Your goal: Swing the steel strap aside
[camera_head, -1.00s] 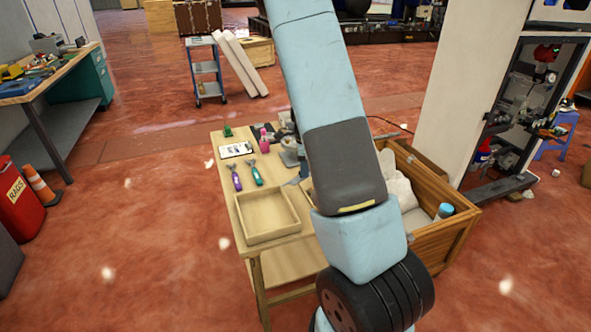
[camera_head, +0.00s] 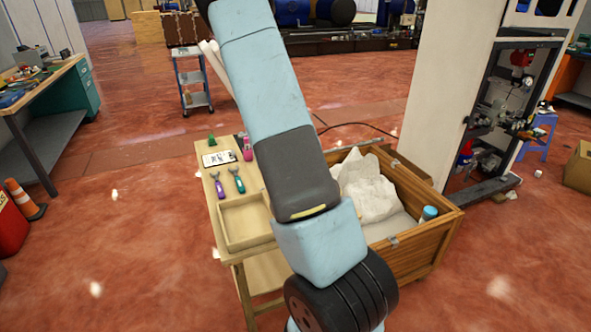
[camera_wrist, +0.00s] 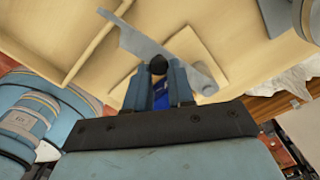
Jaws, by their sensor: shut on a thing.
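The steel strap (camera_wrist: 143,41) is a flat grey bar in the wrist view. How the knob joins the strap is hidden by the fingers. In the head view my arm covers the strap and the gripper.
A wooden tray (camera_head: 226,229), purple pliers (camera_head: 218,186) and teal pliers (camera_head: 237,180) are on the wooden cart. A wooden crate (camera_head: 421,240) with a white sack (camera_head: 368,192) and a blue-capped bottle (camera_head: 428,214) stands at its right. A white pillar (camera_head: 438,90) rises behind.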

